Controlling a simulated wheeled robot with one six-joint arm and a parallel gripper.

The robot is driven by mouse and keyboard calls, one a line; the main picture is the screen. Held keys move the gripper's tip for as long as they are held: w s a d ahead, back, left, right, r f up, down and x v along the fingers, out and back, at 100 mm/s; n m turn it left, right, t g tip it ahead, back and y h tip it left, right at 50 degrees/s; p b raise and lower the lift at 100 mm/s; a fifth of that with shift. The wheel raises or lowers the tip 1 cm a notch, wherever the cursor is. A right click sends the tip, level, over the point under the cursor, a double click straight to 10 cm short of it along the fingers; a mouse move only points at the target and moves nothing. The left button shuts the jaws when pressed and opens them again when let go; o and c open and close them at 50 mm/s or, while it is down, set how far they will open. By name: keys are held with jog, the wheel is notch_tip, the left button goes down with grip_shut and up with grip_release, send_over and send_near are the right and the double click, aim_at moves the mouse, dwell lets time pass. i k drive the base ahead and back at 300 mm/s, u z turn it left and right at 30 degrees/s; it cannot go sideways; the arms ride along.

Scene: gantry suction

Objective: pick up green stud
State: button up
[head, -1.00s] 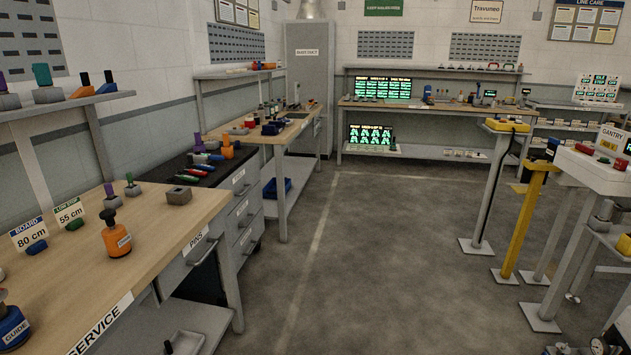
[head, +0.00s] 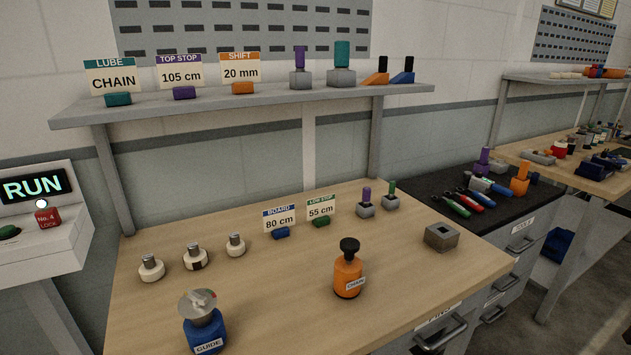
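A small stud with a green top (head: 391,187) stands upright in a grey square base at the back right of the wooden bench (head: 280,285). A similar stud with a purple top (head: 366,195) stands just to its left, apart from it. On the shelf above, a larger teal-green peg (head: 342,55) stands in a grey block, beside a purple peg (head: 299,57) in a grey block. My gripper is not in view.
An orange chain bottle (head: 348,275), a grey socket block (head: 441,237), a blue guide bottle (head: 204,325) and several small silver-topped pieces stand on the bench. Signs reading 80 cm (head: 279,218) and 55 cm (head: 321,207) stand left of the studs. The bench's centre is mostly clear.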

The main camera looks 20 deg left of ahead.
aim_at(392, 183)
jog(key=u, duration=0.2)
jog(key=i, duration=0.6)
jog(key=u, duration=0.15)
jog(key=k, duration=0.5)
jog(key=z, duration=1.1)
jog(key=i, duration=1.1)
jog(key=u, duration=2.1)
